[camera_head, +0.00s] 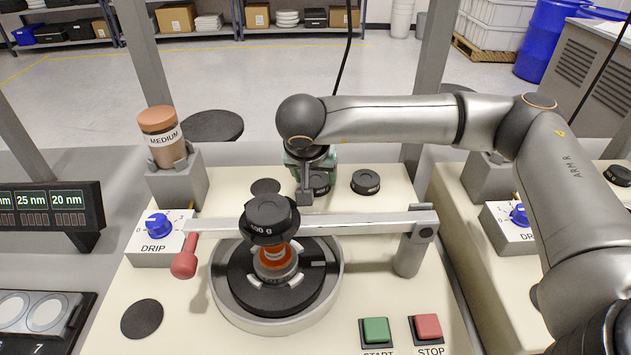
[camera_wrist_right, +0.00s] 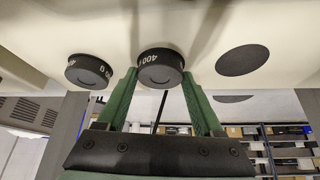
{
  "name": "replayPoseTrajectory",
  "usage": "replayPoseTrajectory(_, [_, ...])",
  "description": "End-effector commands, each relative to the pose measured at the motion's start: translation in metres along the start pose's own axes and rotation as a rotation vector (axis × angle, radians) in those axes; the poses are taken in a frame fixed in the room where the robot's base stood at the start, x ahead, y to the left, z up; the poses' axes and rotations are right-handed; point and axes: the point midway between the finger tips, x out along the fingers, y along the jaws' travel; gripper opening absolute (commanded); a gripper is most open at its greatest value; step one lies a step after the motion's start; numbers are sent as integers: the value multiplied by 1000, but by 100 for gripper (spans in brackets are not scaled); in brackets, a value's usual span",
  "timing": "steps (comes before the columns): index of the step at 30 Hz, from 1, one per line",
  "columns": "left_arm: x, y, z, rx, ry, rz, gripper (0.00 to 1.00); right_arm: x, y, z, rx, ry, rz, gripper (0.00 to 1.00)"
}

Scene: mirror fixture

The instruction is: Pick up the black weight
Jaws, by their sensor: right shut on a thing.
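My right gripper (camera_head: 312,176) points down at the back of the cream bench and is shut on a black weight (camera_head: 319,186). In the wrist view, the green fingers of this gripper (camera_wrist_right: 158,88) are on either side of the weight (camera_wrist_right: 160,68), which is marked 400. I cannot tell whether it still touches the bench. A second black weight (camera_head: 366,182) sits to the right, outside the fingers; it also shows in the wrist view (camera_wrist_right: 88,71). Another black weight (camera_head: 268,214), marked as 500 g, sits on the metal bar above the round plate. My left gripper is not in view.
The metal bar (camera_head: 365,222) with a red handle (camera_head: 184,262) crosses in front of the gripper, over the round basin (camera_head: 222,300). A MEDIUM bottle (camera_head: 163,138) stands at the left. Dark round pads (camera_head: 265,187) lie on the bench. START (camera_head: 376,330) and STOP (camera_head: 427,327) buttons are in front.

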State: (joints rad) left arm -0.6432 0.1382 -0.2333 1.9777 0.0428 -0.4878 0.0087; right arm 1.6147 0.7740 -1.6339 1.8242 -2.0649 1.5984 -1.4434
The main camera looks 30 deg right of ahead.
Motion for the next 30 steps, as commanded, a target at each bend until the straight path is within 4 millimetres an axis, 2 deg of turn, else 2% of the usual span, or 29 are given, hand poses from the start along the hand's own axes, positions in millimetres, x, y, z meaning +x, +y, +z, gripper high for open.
replayPoseTrajectory(8, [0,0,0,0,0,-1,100,-9,-1,-6,2,4,-2,10])
replayPoseTrajectory(21, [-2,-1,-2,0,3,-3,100,-78,-1,-46,3,5,-4,10])
replayPoseTrajectory(30, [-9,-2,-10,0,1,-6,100,-100,-1,-58,2,3,-2,10])
